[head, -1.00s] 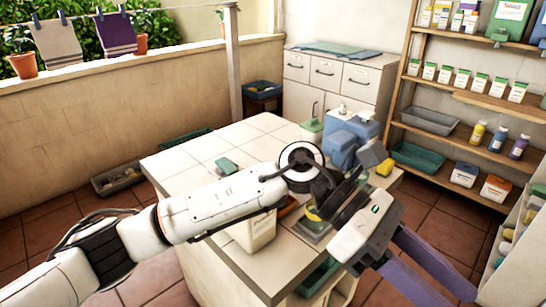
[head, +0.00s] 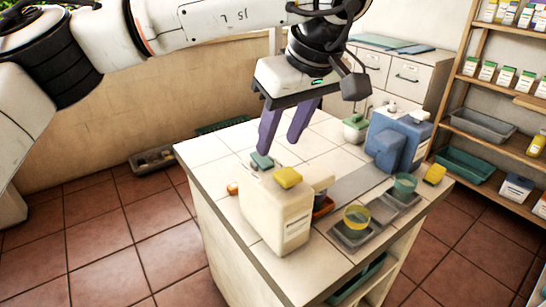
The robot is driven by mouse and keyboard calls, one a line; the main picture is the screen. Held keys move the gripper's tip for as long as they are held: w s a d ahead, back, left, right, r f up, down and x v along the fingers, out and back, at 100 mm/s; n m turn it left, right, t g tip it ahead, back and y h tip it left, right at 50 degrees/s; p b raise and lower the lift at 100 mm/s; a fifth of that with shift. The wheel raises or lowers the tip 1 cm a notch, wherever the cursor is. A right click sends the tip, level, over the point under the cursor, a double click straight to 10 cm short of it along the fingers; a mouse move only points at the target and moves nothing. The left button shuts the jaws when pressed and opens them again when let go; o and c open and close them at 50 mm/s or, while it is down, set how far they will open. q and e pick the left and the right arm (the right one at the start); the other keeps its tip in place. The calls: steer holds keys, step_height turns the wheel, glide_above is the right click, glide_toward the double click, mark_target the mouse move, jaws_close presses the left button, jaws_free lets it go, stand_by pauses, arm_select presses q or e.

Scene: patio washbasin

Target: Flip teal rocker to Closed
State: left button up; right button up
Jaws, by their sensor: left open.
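A small teal piece (head: 262,160), which looks like the teal rocker, sits on the white tiled counter (head: 215,150) near its left side. I cannot tell which way it is tipped or read any marking on it. My left gripper (head: 279,145) points down with its purple fingers apart, and nothing shows between them. Its left fingertip appears just above the teal piece; I cannot tell whether they touch. My right gripper is out of view.
A cream container (head: 277,215) with a yellow top stands in front of the fingers. A shelf (head: 500,145) stands at the far right.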

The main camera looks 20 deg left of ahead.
mark_target(269, 168)
arm_select(q)
steer(key=x, duration=0.6)
steer(key=shift+w+f, duration=0.1)
steer(key=shift+f, duration=0.2)
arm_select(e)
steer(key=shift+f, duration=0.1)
arm_select(q)
steer(key=shift+c, duration=0.2)
